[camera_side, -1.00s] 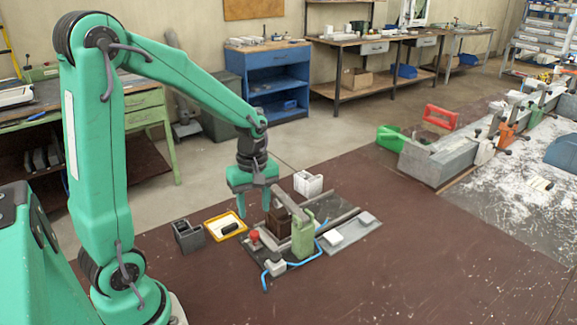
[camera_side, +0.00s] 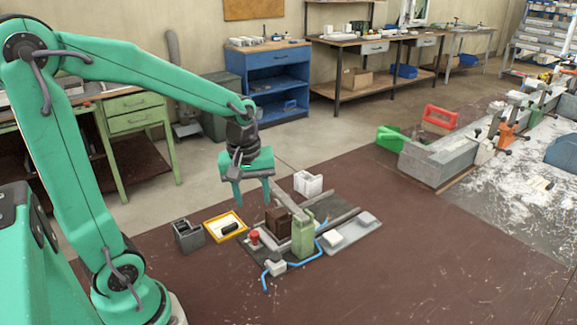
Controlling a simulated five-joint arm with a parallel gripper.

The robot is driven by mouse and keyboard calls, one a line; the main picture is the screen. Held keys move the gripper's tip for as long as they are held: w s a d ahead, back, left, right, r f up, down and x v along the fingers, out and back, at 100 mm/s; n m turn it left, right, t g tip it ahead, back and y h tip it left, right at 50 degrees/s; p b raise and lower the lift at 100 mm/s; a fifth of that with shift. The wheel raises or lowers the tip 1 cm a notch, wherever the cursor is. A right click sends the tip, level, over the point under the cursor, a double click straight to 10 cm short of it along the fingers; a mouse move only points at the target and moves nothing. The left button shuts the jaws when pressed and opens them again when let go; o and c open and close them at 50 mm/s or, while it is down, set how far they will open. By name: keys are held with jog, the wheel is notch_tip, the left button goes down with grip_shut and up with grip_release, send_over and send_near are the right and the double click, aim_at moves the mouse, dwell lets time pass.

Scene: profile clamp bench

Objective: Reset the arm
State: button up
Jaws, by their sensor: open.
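My gripper (camera_side: 254,199) hangs with its fingers pointing down and apart, open and empty. It is above the table, a little behind and to the left of the clamp fixture in the picture. The clamp fixture has a green clamp body (camera_side: 303,235), a dark brown block (camera_side: 278,221), a red knob (camera_side: 254,237) and grey rails (camera_side: 342,217) on a dark base plate. The gripper appears apart from the block.
Near the fixture are a dark grey holder (camera_side: 187,236), a yellow-rimmed tray (camera_side: 210,233) with a black piece (camera_side: 229,228), and a white block (camera_side: 308,184). Red (camera_side: 440,116) and green (camera_side: 391,138) pieces stand farther back. The table's right front is clear.

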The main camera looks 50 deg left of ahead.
jog(key=s+d+r+m+t, duration=0.4)
jog(key=s+d+r+m, duration=0.2)
jog(key=m, duration=0.6)
jog(key=shift+s+r, duration=0.95)
jog(key=shift+s, duration=0.05)
